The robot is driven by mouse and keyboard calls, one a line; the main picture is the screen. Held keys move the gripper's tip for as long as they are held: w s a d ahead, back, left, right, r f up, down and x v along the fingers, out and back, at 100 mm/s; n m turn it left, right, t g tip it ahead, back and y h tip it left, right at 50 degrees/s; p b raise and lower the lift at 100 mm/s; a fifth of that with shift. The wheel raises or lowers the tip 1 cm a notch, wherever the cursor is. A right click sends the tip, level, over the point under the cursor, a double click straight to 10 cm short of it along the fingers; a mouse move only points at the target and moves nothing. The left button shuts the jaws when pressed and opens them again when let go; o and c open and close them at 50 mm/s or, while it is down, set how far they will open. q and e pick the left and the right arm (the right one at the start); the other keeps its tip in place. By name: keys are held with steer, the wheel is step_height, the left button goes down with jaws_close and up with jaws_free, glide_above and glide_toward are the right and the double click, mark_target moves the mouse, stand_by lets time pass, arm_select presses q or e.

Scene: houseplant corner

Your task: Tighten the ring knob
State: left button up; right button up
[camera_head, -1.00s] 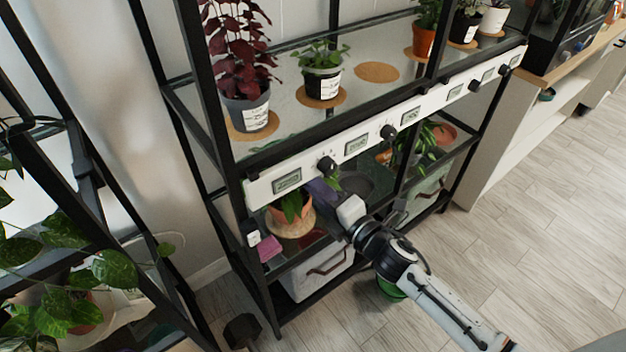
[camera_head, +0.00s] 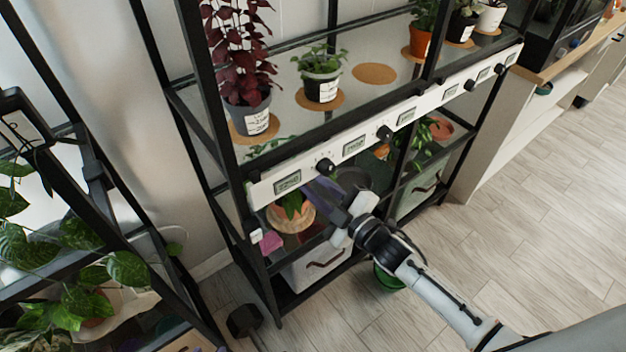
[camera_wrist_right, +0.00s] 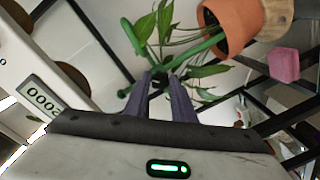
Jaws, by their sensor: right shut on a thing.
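My right gripper (camera_head: 314,187) reaches under the white rail (camera_head: 385,132) on the shelf front, beside a potted plant (camera_head: 291,207). In the right wrist view its purple-grey fingers (camera_wrist_right: 160,78) are nearly together, shut on a small part in front of the leaves. Green rods (camera_wrist_right: 200,50) spread out around the fingertips. I take the held part as the ring knob; the fingers mostly hide it. The plant's terracotta pot (camera_wrist_right: 228,27) also shows in the right wrist view. My left gripper is not in view.
The rail carries small displays (camera_head: 287,182) and black knobs (camera_head: 326,165); one black knob is just above my fingers. Potted plants stand on the glass shelf above. A pink block (camera_head: 271,241) lies near the pot. A leafy rack (camera_head: 100,240) stands at left. The floor at right is clear.

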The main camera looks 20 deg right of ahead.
steer(key=shift+m, duration=1)
steer(key=shift+f, duration=0.1)
steer(key=o, duration=1.1)
steer(key=shift+c, duration=0.2)
steer(key=shift+s, duration=0.1)
steer(key=p+v, duration=0.1)
steer(key=v, duration=0.9)
steer(key=shift+d, duration=0.15)
